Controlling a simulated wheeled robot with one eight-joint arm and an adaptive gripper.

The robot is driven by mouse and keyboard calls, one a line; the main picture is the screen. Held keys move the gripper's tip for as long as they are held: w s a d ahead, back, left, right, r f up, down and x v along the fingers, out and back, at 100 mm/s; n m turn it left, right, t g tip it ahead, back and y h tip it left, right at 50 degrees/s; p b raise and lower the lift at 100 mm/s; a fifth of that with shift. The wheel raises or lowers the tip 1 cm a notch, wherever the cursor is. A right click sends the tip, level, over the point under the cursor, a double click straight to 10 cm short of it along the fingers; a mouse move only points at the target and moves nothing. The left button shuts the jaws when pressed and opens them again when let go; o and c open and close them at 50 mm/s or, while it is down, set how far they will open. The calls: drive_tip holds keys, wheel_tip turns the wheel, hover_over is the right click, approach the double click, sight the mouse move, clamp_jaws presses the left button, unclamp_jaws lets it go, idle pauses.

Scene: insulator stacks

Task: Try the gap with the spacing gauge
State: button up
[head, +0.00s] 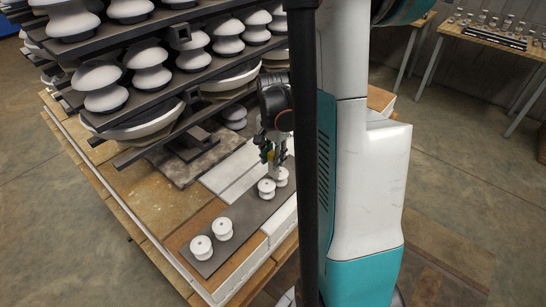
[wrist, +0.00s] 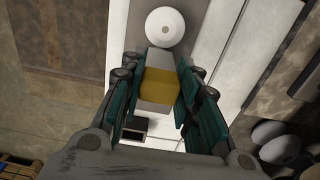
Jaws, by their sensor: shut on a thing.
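My gripper (head: 272,156) is shut on the spacing gauge, a grey block with a yellow middle band (wrist: 157,88). The green finger pads flank the yellow band in the wrist view (wrist: 155,95). In the head view the gauge (head: 273,170) hangs just above or beside a pair of white spool-shaped insulators, the nearer (head: 266,188) and the farther (head: 281,176), on a dark grey strip (head: 243,217). One white insulator top (wrist: 165,27) shows just beyond the gauge's far end in the wrist view; I cannot tell whether they touch. The gap itself is hidden.
A second insulator pair, left (head: 201,247) and right (head: 222,228), stands at the strip's near end. Dark shelves (head: 150,112) with several larger white insulators rise close behind my gripper. A table (head: 500,38) with small parts stands at the back right.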

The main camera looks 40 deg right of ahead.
drive_tip(key=shift+f+b, duration=0.5)
drive_tip(key=shift+f, duration=0.15)
drive_tip(key=shift+r, duration=0.1)
idle(0.9)
drive_tip(key=shift+r+p, duration=3.3)
drive_tip(key=shift+r, duration=1.15)
